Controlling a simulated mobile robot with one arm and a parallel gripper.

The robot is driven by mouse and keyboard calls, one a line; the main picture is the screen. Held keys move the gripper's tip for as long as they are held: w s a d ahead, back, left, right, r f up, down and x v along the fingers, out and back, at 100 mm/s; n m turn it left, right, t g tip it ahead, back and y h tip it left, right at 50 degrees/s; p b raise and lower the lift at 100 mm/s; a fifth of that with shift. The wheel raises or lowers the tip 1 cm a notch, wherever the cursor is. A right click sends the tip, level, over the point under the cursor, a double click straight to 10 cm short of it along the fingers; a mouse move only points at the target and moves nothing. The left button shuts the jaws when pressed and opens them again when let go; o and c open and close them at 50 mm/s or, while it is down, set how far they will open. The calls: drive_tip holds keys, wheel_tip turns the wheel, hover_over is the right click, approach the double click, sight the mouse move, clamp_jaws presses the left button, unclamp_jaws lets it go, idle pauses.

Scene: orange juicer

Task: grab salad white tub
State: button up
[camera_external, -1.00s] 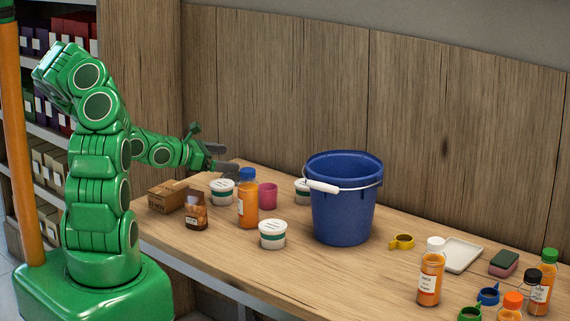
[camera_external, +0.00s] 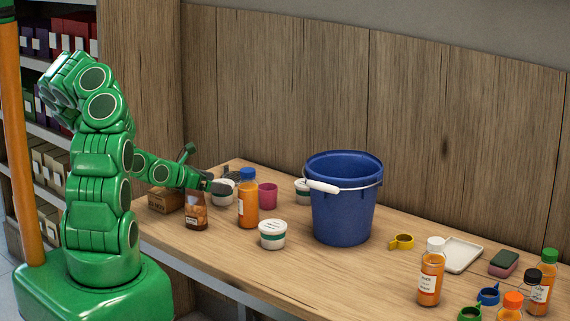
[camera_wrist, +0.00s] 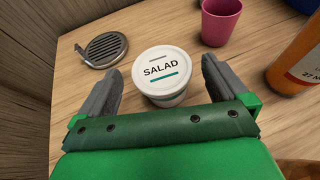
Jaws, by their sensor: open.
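The white tub (camera_wrist: 162,72) has a lid reading SALAD and stands upright on the table. In the wrist view it sits between and just ahead of my two fingers. My gripper (camera_wrist: 160,85) is open, with one finger on each side of the tub and visible gaps to it. In the external view the tub (camera_external: 222,194) is at the far left of the table, partly hidden behind my gripper (camera_external: 220,184). Two similar white tubs show there, one in front (camera_external: 272,236) and one by the bucket (camera_external: 302,190); their labels are too small to read.
A pink cup (camera_wrist: 220,20) and an orange juice bottle (camera_wrist: 300,62) stand to the right of the tub. A round grey strainer-like piece (camera_wrist: 104,48) lies to its left.

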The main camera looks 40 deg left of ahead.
sight(226, 182)
drive_tip(key=shift+x, duration=2.3)
drive_tip(key=c, duration=1.1)
drive_tip(key=shift+r, duration=0.1)
drive_tip(key=shift+r, duration=4.95)
